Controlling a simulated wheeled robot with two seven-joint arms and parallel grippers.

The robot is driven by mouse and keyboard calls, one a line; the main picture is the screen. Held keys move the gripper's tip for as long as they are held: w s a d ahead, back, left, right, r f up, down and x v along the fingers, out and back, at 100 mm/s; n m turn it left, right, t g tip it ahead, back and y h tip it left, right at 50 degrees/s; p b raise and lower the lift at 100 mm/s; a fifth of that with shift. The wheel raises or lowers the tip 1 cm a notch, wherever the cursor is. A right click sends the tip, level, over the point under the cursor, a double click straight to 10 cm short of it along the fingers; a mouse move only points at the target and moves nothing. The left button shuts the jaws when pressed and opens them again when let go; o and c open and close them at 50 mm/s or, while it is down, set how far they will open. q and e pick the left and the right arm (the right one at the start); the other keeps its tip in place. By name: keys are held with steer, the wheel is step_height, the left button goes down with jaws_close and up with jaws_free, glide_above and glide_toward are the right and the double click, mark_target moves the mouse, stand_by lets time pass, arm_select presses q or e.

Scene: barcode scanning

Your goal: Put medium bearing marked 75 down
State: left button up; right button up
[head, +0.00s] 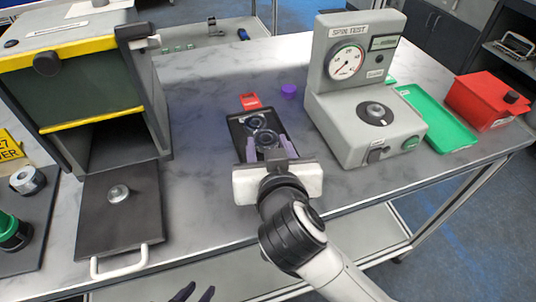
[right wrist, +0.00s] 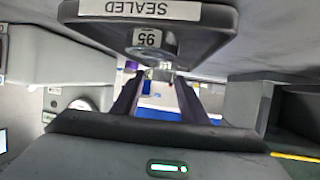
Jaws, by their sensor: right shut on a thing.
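My right gripper (head: 267,146) is shut on a dark ring-shaped bearing (head: 266,139), held at the front part of a black tray (head: 236,128). I cannot tell whether the bearing touches the tray. Another round bearing (head: 255,122) lies in the tray just behind it. In the right wrist view the fingers (right wrist: 155,84) close around a metal piece below a dark edge labelled SEALED (right wrist: 140,9); a small upside-down number tag (right wrist: 149,38) is beside it, its number hard to read.
A spin test machine (head: 345,95) stands right of the tray. A green tray (head: 438,118) and red bin (head: 488,100) lie beyond it. A dark cabinet (head: 90,85) with an open bay and a plate with a handle (head: 118,210) stand left.

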step_height(320, 180, down, 2)
steer(key=shift+f, duration=0.2)
arm_select(q)
steer(key=shift+f, duration=0.3)
steer(key=shift+r, duration=0.15)
arm_select(e)
steer(key=o, duration=1.1)
steer(key=shift+f, duration=0.1)
steer(key=shift+o, duration=0.2)
